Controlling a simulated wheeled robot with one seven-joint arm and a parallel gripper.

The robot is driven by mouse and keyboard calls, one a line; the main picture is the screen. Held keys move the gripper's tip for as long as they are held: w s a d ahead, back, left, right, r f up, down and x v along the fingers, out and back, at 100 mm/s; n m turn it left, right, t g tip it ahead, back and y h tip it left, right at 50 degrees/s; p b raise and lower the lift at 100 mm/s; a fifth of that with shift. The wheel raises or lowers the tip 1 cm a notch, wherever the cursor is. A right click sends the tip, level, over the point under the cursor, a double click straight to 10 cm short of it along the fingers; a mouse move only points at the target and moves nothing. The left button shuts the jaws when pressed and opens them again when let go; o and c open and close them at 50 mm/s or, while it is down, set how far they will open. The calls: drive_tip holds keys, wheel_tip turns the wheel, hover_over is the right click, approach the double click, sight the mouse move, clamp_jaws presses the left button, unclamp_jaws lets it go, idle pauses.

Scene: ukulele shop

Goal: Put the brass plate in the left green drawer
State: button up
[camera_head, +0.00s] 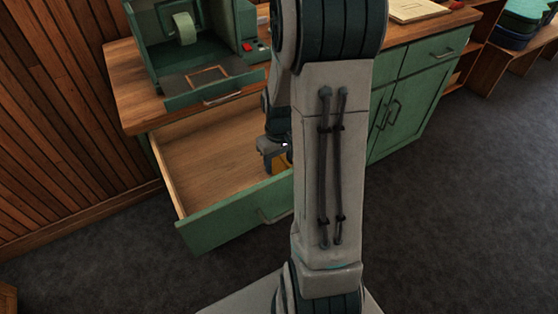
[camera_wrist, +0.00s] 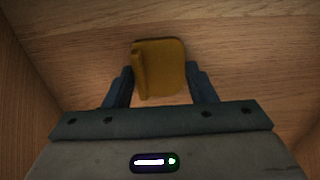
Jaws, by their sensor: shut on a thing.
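The brass plate (camera_wrist: 165,68) is a small yellow-brown piece with a raised left edge. It sits between the fingers of my gripper (camera_wrist: 161,88) in the wrist view, and the gripper is shut on it. In the head view a bit of the plate (camera_head: 281,165) shows beside my gripper (camera_head: 276,160), partly hidden by my arm. The left green drawer (camera_head: 232,218) is pulled open, with a bare wooden inside. My gripper is within the drawer's opening at its right side. I cannot tell whether the plate touches the drawer floor.
A green machine (camera_head: 200,60) with a red switch stands on the wooden counter (camera_head: 128,92) above the drawer. Closed green cabinet doors (camera_head: 405,110) are at the right. A wood-panelled wall (camera_head: 60,110) is at the left. The left part of the drawer is free.

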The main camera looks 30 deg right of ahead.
sight(279, 168)
drive_tip(key=shift+f, duration=0.1)
drive_tip(key=o, duration=1.1)
drive_tip(key=shift+c, duration=0.2)
wheel_tip(279, 168, up, 12)
drive_tip(key=p, duration=0.2)
drive_tip(key=s+a+r+t, duration=0.1)
drive_tip(key=s+a+r, duration=0.2)
drive_tip(key=s+a, duration=0.3)
drive_tip(key=s+a+r+t, duration=0.1)
drive_tip(key=s+a+r, duration=0.1)
drive_tip(key=s+a, duration=0.4)
drive_tip(key=shift+s+a+r, duration=0.2)
drive_tip(key=shift+a+r, duration=0.1)
drive_tip(key=shift+r, duration=0.1)
